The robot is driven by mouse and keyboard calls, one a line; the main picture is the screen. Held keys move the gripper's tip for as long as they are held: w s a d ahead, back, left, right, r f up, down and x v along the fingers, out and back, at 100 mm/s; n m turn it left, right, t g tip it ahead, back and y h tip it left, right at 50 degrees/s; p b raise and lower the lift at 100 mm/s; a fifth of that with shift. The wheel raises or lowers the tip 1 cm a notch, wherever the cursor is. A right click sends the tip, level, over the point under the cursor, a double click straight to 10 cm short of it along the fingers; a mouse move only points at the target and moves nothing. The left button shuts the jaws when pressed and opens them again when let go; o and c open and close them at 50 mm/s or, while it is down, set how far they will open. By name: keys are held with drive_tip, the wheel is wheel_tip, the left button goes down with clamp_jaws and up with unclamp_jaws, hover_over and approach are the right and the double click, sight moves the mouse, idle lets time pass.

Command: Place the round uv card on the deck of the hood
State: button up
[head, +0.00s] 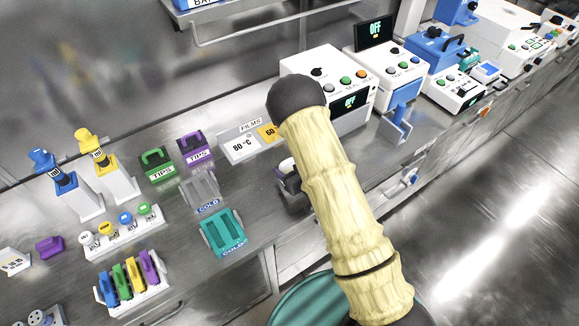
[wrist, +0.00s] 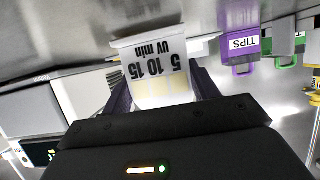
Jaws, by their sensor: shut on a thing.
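A white card (wrist: 150,60) printed "5 10 15 UV min", with pale yellow squares, is between the dark fingers of my gripper (wrist: 163,92) in the wrist view. My gripper is shut on it. The card appears upside down there and flat-sided; I cannot see a round outline. In the head view my gripper (head: 290,186) is partly hidden behind my arm, over the bench front near the films box, with a small pale part of the card (head: 286,165) showing. I cannot identify the hood or its deck in either view.
White instruments (head: 328,85) line the back right. Open floor (head: 490,220) lies right.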

drive_tip(key=shift+f, duration=0.15)
drive_tip(key=o, duration=1)
drive_tip(key=shift+c, duration=0.2)
drive_tip(key=shift+d+r, duration=0.1)
drive_tip(key=shift+r, duration=0.1)
drive_tip(key=p+v, duration=0.1)
drive_tip(key=v, duration=0.8)
drive_tip(key=shift+s+d+r, duration=0.15)
drive_tip(key=shift+s+r, duration=0.05)
drive_tip(key=shift+r, duration=0.05)
drive_tip(key=p+v, duration=0.2)
drive_tip(key=p, duration=0.3)
drive_tip(key=shift+s+d+f, duration=0.1)
